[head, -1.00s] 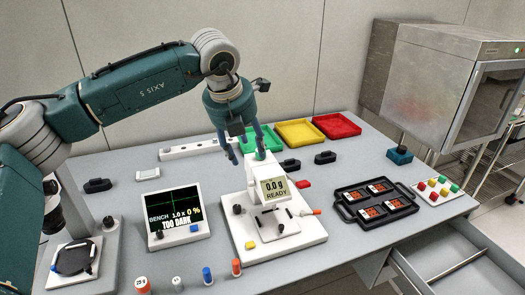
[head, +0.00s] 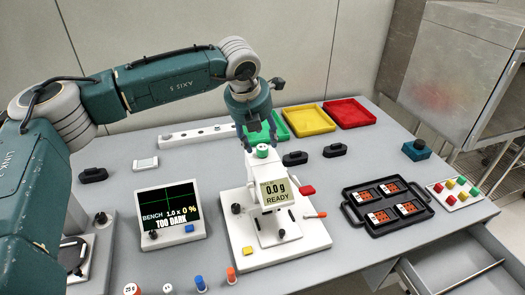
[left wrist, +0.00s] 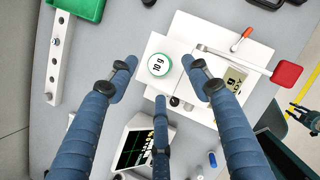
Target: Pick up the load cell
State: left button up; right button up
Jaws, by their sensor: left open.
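The load cell (head: 262,151) is a short round white piece with a green rim, seated on top of the white pull tester (head: 246,222). In the left wrist view the load cell (left wrist: 159,65) shows its white top marked 10 g. My left gripper (head: 260,136) is open and points down right over it. In the left wrist view the fingertips of my left gripper (left wrist: 159,72) stand apart with the load cell between them; I see no clear contact. My right gripper is not in view.
The tester's screen (head: 276,192) reads 0.0 g READY. A bench display (head: 170,213) stands to its left, a black tray (head: 348,207) with several orange parts to its right. Green, yellow (head: 308,118) and red bins stand behind. Small coloured pieces line the front.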

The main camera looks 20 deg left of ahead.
aim_at(263, 147)
pick_arm(q)
jog(key=p+x, duration=0.1)
jog(key=x, duration=0.2)
jog(key=shift+w+f+p, duration=0.2)
jog(key=shift+f+p, duration=0.05)
jog(key=shift+p, duration=0.1)
jog(key=shift+w+f, duration=0.1)
jog(key=shift+f, duration=0.25)
jog(key=shift+c, duration=0.8)
jog(key=c, duration=0.9)
jog(key=shift+c, duration=0.9)
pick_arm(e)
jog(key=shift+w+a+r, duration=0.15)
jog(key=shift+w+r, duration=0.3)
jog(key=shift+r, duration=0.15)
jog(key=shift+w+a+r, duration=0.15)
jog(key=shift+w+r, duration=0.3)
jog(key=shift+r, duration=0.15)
